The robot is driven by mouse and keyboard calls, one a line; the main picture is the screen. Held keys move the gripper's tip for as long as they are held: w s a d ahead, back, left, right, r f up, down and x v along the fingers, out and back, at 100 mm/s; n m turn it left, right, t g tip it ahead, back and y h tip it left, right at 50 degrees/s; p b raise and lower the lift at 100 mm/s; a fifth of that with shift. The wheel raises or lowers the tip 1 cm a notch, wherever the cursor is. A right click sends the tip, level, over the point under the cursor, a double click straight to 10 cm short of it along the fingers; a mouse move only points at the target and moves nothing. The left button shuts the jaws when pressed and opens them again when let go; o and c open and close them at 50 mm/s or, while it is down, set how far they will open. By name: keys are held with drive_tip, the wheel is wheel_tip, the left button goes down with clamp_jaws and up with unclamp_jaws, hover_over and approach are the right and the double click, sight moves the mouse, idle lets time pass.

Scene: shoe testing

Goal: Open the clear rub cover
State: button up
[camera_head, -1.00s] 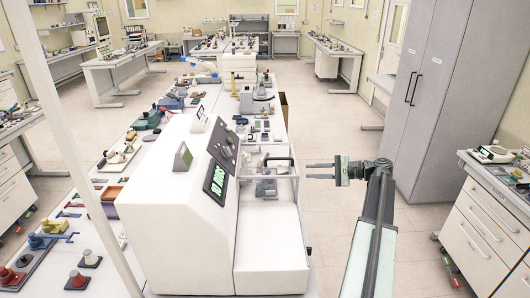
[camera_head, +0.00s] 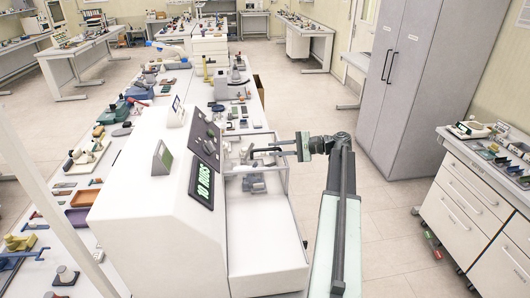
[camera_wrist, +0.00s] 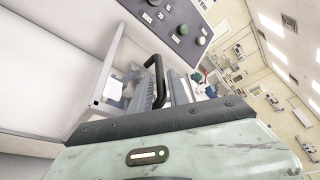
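The clear rub cover (camera_head: 256,168) is a see-through box with pale edges on the white testing machine (camera_head: 166,215), and it looks closed. Its black bar handle (camera_wrist: 157,78) shows in the wrist view. My gripper (camera_head: 262,149) reaches over the cover from the right in the head view, with its fingers pointing left at the handle. In the wrist view the two grey fingers (camera_wrist: 163,90) are apart, and the handle appears between them. Whether they touch it is not clear. Grey metal parts (camera_head: 254,184) sit under the cover.
The machine's sloped panel has a display (camera_head: 201,184) and knobs, close to the left of the cover. A long bench with several tools runs behind it. A grey cabinet (camera_head: 415,95) and a drawer unit (camera_head: 475,205) stand at the right, with open floor between.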

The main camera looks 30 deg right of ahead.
sight(267, 149)
drive_tip(key=x, duration=0.3)
drive_tip(key=shift+w+a+f, duration=0.1)
drive_tip(key=shift+w+a, duration=0.1)
drive_tip(key=shift+a, duration=0.05)
clamp_jaws()
drive_tip(key=shift+w, duration=0.1)
idle(1.0)
